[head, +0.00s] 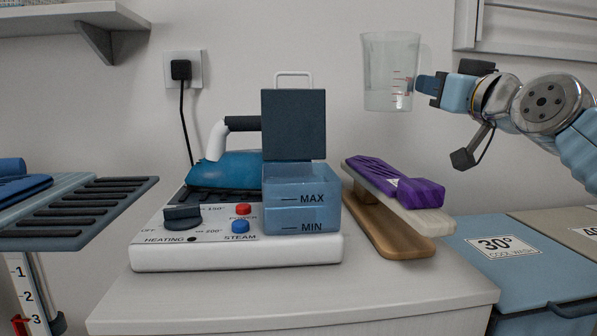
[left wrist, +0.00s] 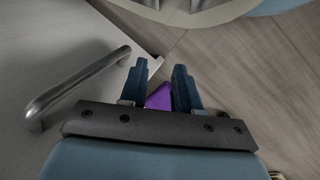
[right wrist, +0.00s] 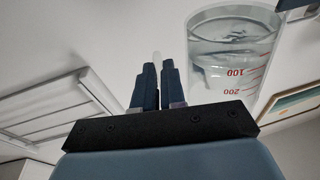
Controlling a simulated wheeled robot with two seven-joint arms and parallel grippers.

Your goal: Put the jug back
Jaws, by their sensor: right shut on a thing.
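The clear jug (head: 389,72) with red scale marks is upright in the air, in front of the wall and above the small sleeve board. My right gripper (head: 424,86) is at its right side, shut on its handle. In the right wrist view the jug (right wrist: 232,55) appears inverted beside the nearly closed fingers (right wrist: 158,85); a little clear liquid seems to be in it. My left gripper (left wrist: 158,88) shows only in the left wrist view. Its fingers are apart, with a purple thing (left wrist: 160,97) visible between them; I cannot tell its distance.
The steam station (head: 235,252) stands on the cabinet top (head: 300,300), its blue tank (head: 300,207) with lid (head: 293,125) raised. The iron (head: 225,170) rests on it. A sleeve board (head: 400,228) with purple cloth (head: 395,183) stands right. A shelf (head: 65,17) hangs upper left; bins (head: 540,270) stand right.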

